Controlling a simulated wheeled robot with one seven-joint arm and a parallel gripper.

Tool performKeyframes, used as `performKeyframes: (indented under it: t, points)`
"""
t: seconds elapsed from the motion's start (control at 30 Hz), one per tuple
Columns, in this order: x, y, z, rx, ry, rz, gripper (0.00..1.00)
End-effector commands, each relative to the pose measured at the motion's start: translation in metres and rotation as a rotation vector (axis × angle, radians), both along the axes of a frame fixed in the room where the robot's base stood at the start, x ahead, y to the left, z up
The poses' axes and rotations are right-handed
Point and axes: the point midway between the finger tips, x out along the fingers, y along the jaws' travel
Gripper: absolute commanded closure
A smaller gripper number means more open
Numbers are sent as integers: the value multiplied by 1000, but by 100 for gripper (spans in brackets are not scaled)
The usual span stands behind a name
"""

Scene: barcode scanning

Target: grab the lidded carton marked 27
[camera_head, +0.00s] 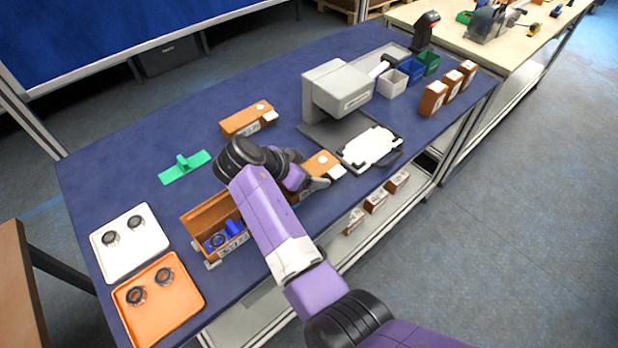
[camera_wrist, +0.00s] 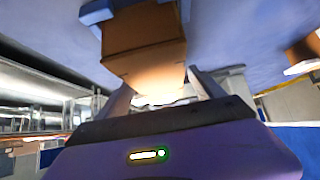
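A lidded orange-brown carton (camera_head: 323,162) with a pale round spot on its lid lies on the blue table at mid picture, partly hidden by my arm. My gripper (camera_head: 318,184) is low beside its near side. In the wrist view the brown carton (camera_wrist: 143,45) fills the space ahead, with my gripper's fingers (camera_wrist: 160,88) on either side of its near end. Whether they touch it is unclear. A second lidded carton (camera_head: 248,118) lies farther back, left of the grey machine. No number 27 is readable on either.
An open carton with blue parts (camera_head: 228,240) stands left of my arm. The grey machine (camera_head: 337,88), white pad (camera_head: 371,146) and small bins (camera_head: 392,82) lie right. White (camera_head: 130,262) and orange (camera_head: 185,300) trays and a green piece (camera_head: 185,167) lie left.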

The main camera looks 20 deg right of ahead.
Motion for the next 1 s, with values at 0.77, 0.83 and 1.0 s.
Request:
performKeyframes:
  t: [0.77, 0.83, 1.0]
  points:
    - [1, 0, 17, 0, -5, -1, 83]
    - [1, 0, 27, 1, -5, -1, 83]
    - [1, 1, 63, 1, -9, -1, 83]
